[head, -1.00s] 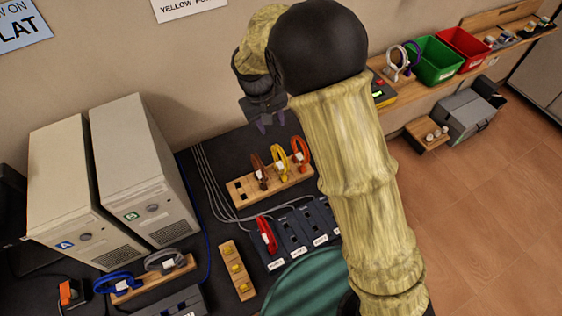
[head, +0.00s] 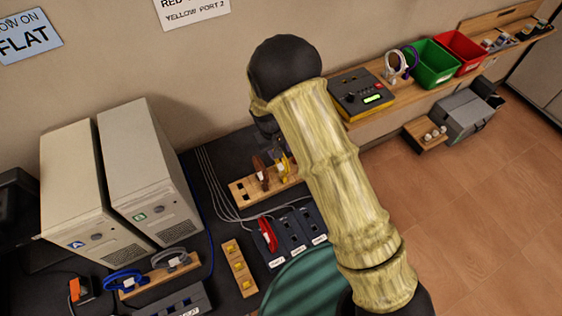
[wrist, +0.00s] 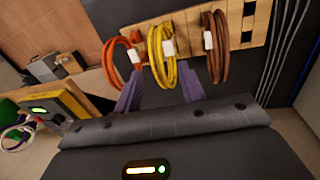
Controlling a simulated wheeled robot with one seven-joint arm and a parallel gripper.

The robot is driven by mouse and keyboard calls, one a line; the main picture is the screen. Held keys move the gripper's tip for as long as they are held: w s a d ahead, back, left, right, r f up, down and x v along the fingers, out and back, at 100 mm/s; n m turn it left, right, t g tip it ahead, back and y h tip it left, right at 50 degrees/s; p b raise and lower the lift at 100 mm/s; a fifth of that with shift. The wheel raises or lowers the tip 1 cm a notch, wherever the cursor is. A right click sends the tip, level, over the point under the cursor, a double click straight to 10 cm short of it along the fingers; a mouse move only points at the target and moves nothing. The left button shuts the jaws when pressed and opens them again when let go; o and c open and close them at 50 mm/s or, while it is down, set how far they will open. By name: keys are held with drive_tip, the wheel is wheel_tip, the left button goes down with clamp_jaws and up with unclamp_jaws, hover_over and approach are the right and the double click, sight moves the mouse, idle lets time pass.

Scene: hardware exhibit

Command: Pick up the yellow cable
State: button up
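The yellow cable (wrist: 163,55) hangs coiled on a wooden rack, between an orange cable (wrist: 122,65) and a brown cable (wrist: 216,45) in the wrist view. In the head view the yellow cable (head: 284,169) shows partly beside my arm, with the brown cable (head: 261,172) to its left; the orange one is hidden there. My gripper (wrist: 158,88) is open, its two purple-grey fingers on either side of the yellow coil's lower part in the wrist view. Contact cannot be told. In the head view my arm mostly hides the gripper.
The wooden rack (head: 240,190) stands on the dark bench. In front are switch panels with a red cable (head: 267,234). Two beige computer towers (head: 147,180) stand left. A device with a green display (head: 360,96) sits on the shelf right of my arm.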

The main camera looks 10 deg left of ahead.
sight(282, 167)
drive_tip(key=shift+f, duration=0.15)
drive_tip(key=shift+d+f+p, duration=0.2)
drive_tip(key=shift+f+p, duration=0.45)
drive_tip(key=shift+p, duration=0.15)
drive_tip(key=shift+w+d+f+p, duration=0.15)
drive_tip(key=shift+f+p, duration=0.25)
drive_tip(key=shift+f, duration=0.5)
drive_tip(key=shift+w+d+f+p, duration=0.15)
drive_tip(key=shift+f+p, duration=0.2)
drive_tip(key=shift+f, duration=0.55)
drive_tip(key=shift+a, duration=0.1)
drive_tip(key=shift+c, duration=0.4)
clamp_jaws()
